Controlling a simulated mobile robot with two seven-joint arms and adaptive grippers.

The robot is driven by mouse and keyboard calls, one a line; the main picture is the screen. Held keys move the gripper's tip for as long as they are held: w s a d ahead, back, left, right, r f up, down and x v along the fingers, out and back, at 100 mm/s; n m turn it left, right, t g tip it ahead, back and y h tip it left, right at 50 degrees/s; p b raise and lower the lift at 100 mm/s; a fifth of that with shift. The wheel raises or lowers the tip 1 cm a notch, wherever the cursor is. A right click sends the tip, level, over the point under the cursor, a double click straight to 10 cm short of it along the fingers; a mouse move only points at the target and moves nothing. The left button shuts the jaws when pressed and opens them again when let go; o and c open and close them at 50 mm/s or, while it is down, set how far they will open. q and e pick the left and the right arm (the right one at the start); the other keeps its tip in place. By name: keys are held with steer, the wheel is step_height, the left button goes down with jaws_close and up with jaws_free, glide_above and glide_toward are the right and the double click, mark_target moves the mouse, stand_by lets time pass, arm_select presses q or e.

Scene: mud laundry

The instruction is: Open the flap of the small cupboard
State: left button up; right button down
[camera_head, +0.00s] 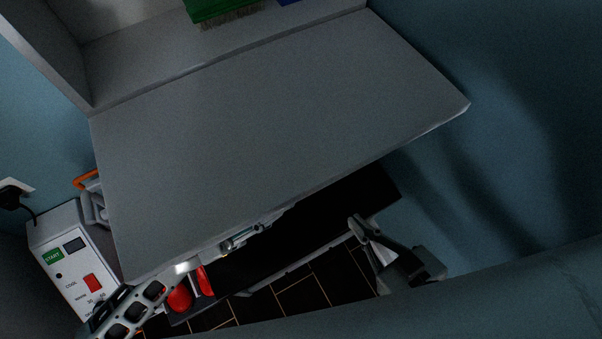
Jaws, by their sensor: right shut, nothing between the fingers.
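The cupboard flap (270,140) is a large grey panel. It is folded down and outward from the lower edge of the small cupboard (130,70), whose inside shows at the top. My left gripper (185,268) is at the flap's near left edge, partly hidden under it. Its perforated link shows, but its fingers are not clear enough to tell open from shut. A small metal part (240,238) shows below the near edge; I cannot tell what it is. My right gripper (365,232) is shut and empty, below and apart from the flap's near right edge.
A white control box (72,255) with a red switch stands at lower left. Red objects (180,298) and a dark surface (300,240) lie below the flap. Blue wall (520,110) bounds the right.

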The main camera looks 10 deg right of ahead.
mark_target(187, 164)
arm_select(q)
steer(key=shift+a+r, duration=0.15)
steer(key=shift+a, duration=1.1)
steer(key=shift+a+r, duration=0.1)
steer(key=shift+a, duration=1.1)
arm_select(e)
steer(key=shift+a, duration=0.1)
arm_select(q)
steer(key=shift+a, duration=0.1)
steer(key=shift+t, duration=0.3)
